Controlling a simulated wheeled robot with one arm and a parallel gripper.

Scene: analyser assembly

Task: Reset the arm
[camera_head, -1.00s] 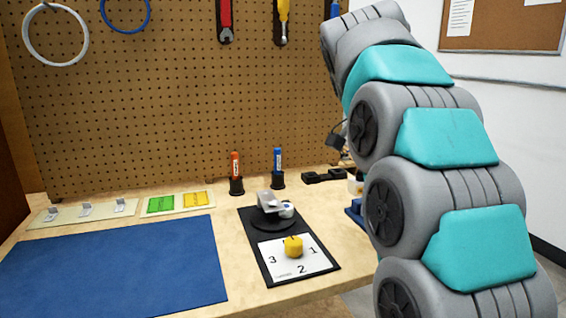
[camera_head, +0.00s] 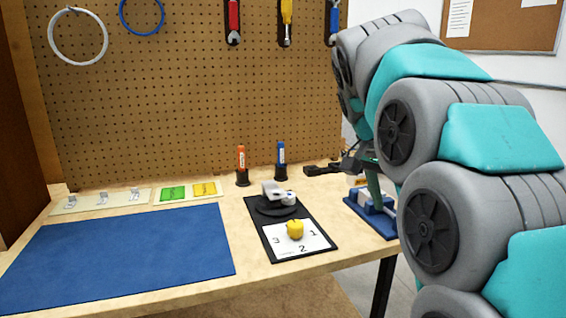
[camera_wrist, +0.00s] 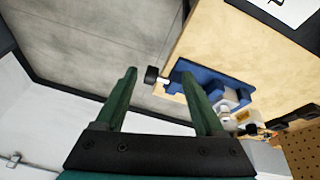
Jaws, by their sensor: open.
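My gripper (camera_wrist: 158,76) is open and empty in the wrist view, its two dark green fingers apart. A blue fixture (camera_wrist: 215,84) with white and yellow parts lies near the right finger, at the table's edge; whether they touch is unclear. In the head view my arm fills the right side, bent over the table's right end. A green finger shows there just above the blue fixture (camera_head: 372,216), and the arm hides part of the gripper.
A black board with a numbered white card (camera_head: 283,246) and yellow knob (camera_head: 295,230) stands mid-table. A blue mat (camera_head: 125,255) lies left. Orange (camera_head: 241,160) and blue (camera_head: 281,155) pens stand upright behind. A pegboard (camera_head: 190,100) closes the back.

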